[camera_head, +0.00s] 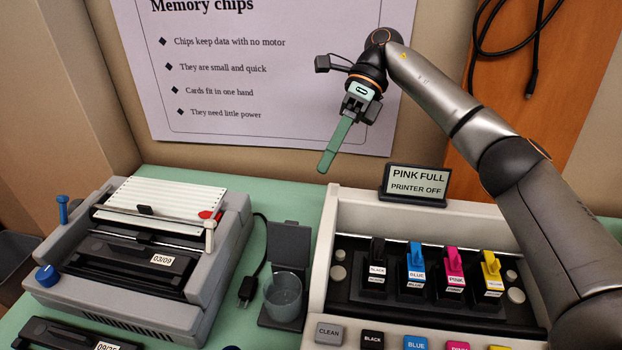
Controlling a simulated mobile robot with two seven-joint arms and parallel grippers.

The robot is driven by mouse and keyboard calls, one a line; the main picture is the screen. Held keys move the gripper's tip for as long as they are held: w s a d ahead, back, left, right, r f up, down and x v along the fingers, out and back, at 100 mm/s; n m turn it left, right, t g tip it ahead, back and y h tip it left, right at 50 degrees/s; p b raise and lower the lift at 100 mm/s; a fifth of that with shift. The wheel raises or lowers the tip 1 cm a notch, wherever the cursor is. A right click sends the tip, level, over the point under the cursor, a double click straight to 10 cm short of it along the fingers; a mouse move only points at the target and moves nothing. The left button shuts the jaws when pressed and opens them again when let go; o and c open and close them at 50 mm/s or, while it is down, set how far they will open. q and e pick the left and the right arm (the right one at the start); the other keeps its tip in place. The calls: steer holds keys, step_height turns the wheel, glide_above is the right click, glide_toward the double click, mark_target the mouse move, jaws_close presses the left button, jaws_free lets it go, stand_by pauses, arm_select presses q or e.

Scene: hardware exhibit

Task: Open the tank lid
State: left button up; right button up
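The printer (318,240) is a pale housing with a dark recessed bay. In the bay stand a black tank (377,270), a blue tank (415,280), a pink tank (453,282) and a yellow tank (493,284), each with an upright coloured tab on top. I cannot tell which part is the tank lid. My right gripper (326,168) hangs in the air in front of the poster, above and left of the tanks, touching nothing. Its green fingers overlap from this side, so their gap is hidden. My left gripper is not in view.
A sign (415,183) reading "PINK FULL, PRINTER OFF" stands behind the bay. Labelled buttons (372,338) line the printer's front. A clear cup (282,296) on a dark stand is left of it. A grey machine (120,310) fills the left of the green table.

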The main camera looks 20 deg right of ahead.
mark_target(290, 241)
steer(key=shift+a+r+n+h, duration=0.1)
steer(key=shift+a+n+h, duration=0.45)
steer(key=shift+n, duration=0.55)
steer(key=shift+c, duration=0.8)
steer(key=n, duration=0.1)
steer(key=a+n+h, duration=0.1)
steer(key=n, duration=0.1)
steer(key=n+t+h, duration=0.1)
steer(key=shift+a+n+h, duration=0.25)
steer(key=shift+a+n, duration=0.05)
jaws_close()
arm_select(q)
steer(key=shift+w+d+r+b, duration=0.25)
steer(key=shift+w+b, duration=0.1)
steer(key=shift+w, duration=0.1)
arm_select(e)
steer(key=s+a+f+n+t+h, duration=0.1)
steer(key=a+f+n+t+h, duration=0.2)
steer(key=f+n, duration=0.4)
steer(key=shift+s+a+f+n+t+h, duration=0.15)
steer(key=shift+s+a+n+t+h, duration=0.5)
steer(key=shift+n, duration=1.55)
